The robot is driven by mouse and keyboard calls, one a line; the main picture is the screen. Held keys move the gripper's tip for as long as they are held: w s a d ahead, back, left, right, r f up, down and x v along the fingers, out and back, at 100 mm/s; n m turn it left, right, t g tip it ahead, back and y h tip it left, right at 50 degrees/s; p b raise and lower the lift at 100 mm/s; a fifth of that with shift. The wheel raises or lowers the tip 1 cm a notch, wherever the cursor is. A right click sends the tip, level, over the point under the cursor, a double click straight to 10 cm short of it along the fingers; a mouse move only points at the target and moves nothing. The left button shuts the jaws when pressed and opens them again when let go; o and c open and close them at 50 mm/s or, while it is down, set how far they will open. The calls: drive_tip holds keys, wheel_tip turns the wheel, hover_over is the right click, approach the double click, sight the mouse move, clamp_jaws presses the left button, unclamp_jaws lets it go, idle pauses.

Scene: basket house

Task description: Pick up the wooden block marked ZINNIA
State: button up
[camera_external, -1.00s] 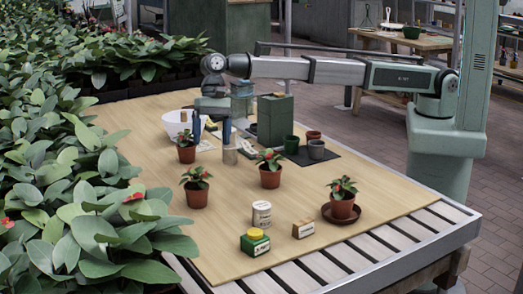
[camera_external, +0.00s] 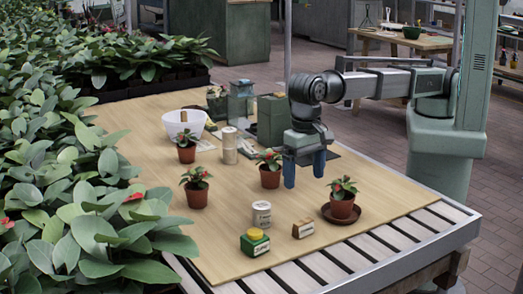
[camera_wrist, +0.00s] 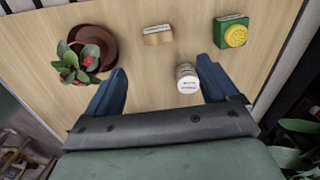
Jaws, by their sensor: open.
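A small wooden block (camera_external: 303,229) with a pale label lies near the table's front edge, between a white tin and a potted plant. It also shows in the wrist view at the top middle (camera_wrist: 157,36); its lettering is too small to read. My gripper (camera_external: 304,172) is open and empty, fingers pointing down, raised above the table and behind the block. In the wrist view the block lies beyond the gap between the blue fingertips (camera_wrist: 160,70), apart from them.
The white tin (camera_external: 261,214) stands left of the block and shows near the right finger in the wrist view (camera_wrist: 187,78). A potted plant on a brown saucer (camera_external: 327,215) stands to the right. More potted plants (camera_external: 270,177) stand behind.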

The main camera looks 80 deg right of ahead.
sight(304, 221)
wheel_tip(304, 221, down, 14)
drive_tip(key=shift+s+d+r, duration=0.1)
drive_tip(key=shift+s+r, duration=0.05)
drive_tip(key=c, duration=1)
idle(0.5)
